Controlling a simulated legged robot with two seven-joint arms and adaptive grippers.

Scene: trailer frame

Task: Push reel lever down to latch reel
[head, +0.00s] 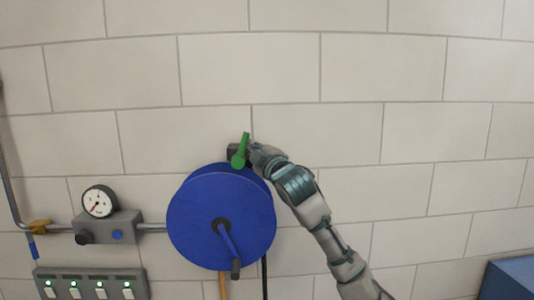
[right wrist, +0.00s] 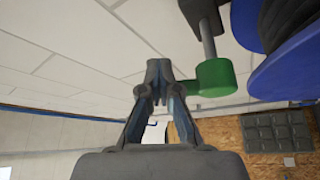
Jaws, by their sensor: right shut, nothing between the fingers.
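The reel (head: 195,215) is a blue disc with a crank, mounted on the block wall in the head view. Its blue rim (right wrist: 290,60) shows at the right of the right wrist view. The green lever (head: 240,152) stands above the reel, tilted up and slightly right. In the right wrist view the lever's round green hub (right wrist: 215,77) sits on a grey pin, and its arm reaches toward my fingers. My right gripper (head: 257,152) is beside the lever on its right. Its fingertips (right wrist: 159,75) are together and empty, close to the lever arm; contact is unclear. My left gripper is out of view.
A pressure gauge (head: 100,201) on a grey pipe block is left of the reel. A switch panel (head: 90,285) with green lights is below it. A blue box (head: 508,280) is at the lower right. The wall above the lever is clear.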

